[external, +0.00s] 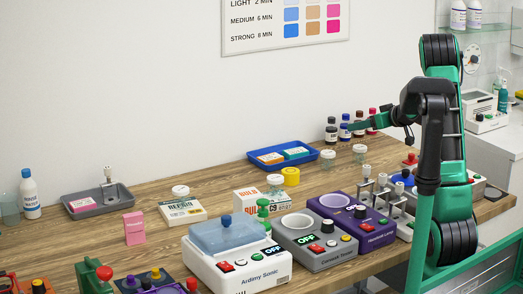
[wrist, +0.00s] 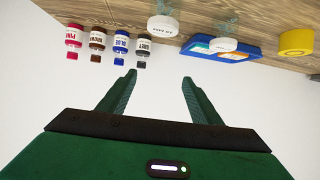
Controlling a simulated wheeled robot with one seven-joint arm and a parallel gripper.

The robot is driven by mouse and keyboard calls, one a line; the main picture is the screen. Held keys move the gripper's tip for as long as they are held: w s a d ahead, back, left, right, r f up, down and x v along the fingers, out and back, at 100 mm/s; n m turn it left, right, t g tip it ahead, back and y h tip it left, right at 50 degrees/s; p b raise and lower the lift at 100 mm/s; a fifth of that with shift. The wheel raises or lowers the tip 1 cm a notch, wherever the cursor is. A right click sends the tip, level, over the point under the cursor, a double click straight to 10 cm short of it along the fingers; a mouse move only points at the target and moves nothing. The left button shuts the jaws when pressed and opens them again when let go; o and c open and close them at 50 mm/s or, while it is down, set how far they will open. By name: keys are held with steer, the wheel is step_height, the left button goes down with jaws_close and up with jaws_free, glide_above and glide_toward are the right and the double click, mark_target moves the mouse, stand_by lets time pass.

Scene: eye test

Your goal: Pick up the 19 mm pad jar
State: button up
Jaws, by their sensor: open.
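Two small clear jars with white lids stand on the wooden bench below my gripper in the external view, a left one (external: 327,158) and a right one (external: 359,153). In the wrist view, which is turned over, they are the jar by the blue tray (wrist: 221,45) and the jar nearer the bottles (wrist: 163,27). Their lid print is too small to read surely, so I cannot tell which is the 19 mm pad jar. Two more white-lidded jars stand farther left, one (external: 180,190) and another (external: 276,180). My gripper (external: 350,127) is open and empty above the bench, its fingers (wrist: 158,80) apart.
Several small bottles labelled pink, brown, blue and grey (wrist: 143,46) stand close to the jars. Devices (external: 318,245) and a rack (external: 382,192) fill the front. Bare bench shows around the two jars.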

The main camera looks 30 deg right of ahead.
mark_target(365, 151)
steer(key=f, duration=0.6)
steer(key=w+f, duration=0.1)
steer(key=f, duration=0.2)
steer(key=shift+d+f, duration=0.3)
steer(key=shift+f, duration=0.1)
steer(key=shift+x, duration=2.35)
steer(key=shift+r, duration=0.1)
steer(key=c, duration=1.1)
